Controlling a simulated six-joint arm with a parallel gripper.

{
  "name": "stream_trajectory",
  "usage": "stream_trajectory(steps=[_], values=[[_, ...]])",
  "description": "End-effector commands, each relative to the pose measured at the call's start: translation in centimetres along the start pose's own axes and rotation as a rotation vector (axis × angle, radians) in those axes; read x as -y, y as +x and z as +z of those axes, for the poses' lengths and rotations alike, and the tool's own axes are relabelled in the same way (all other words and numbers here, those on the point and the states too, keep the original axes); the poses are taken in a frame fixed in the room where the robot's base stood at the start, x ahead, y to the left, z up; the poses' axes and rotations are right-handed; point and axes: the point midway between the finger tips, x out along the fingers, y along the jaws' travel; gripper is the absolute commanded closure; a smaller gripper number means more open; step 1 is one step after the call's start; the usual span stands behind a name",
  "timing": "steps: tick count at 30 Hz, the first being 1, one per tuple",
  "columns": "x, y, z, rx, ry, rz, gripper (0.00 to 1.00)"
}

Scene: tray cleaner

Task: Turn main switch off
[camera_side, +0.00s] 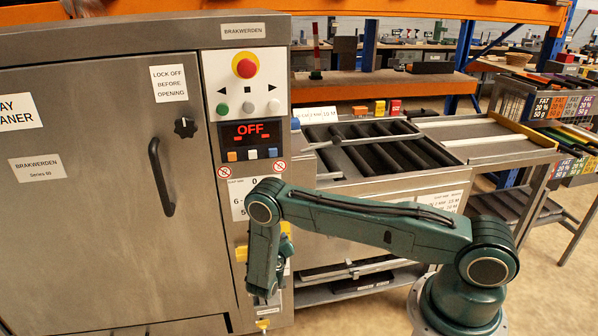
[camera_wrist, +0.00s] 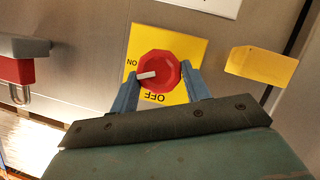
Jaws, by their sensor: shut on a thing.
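The main switch is a red knob (camera_wrist: 160,68) with a white pointer on a yellow plate (camera_wrist: 190,45) in the wrist view. The plate's ON label is at the left and its OFF label at the bottom, upside down. The white pointer aims left, close to ON. My gripper (camera_wrist: 160,85) has its blue fingers on both sides of the knob, shut on it. In the side view my gripper (camera_side: 262,296) hangs low at the cabinet front; my arm hides the knob there.
Above are the control panel's emergency stop (camera_side: 245,67) and a red OFF display (camera_side: 251,131). The cabinet door handle (camera_side: 161,177) stands out at the left.

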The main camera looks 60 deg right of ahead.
Motion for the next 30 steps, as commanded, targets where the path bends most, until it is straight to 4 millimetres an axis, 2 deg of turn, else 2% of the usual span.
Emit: stream_trajectory(steps=[18,30], values=[[0.71,0.02,0.17,-0.003,-0.537,0.225,0.76],[0.88,0.1,0.29,-0.003,-0.769,0.32,0.76]])
